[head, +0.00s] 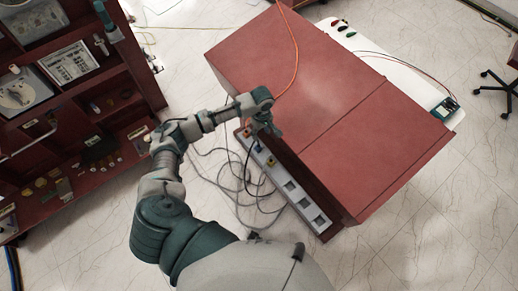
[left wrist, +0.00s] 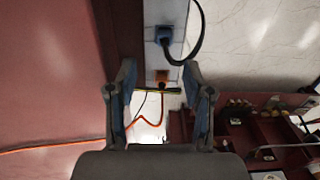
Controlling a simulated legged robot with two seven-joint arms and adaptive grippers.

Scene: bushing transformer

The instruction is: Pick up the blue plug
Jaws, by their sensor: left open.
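The blue plug (left wrist: 164,35) sits in a white socket strip (left wrist: 178,14) in the left wrist view, with a black cable curving off to the right. In the head view the blue plug (head: 257,148) is small, just below my left gripper (head: 265,131). My left gripper is open and empty in the left wrist view (left wrist: 158,70). The blue plug lies beyond its fingertips and apart from them. An orange-brown plug (left wrist: 160,77) shows between the fingers. My right gripper is not in view.
The socket strip (head: 297,194) runs along the large red cabinet (head: 300,75) and has empty sockets toward its lower end. A yellowish plug (head: 270,162) sits near the blue one. Grey cables (head: 232,182) lie loose on the floor. A red shelf (head: 110,95) stands at the left.

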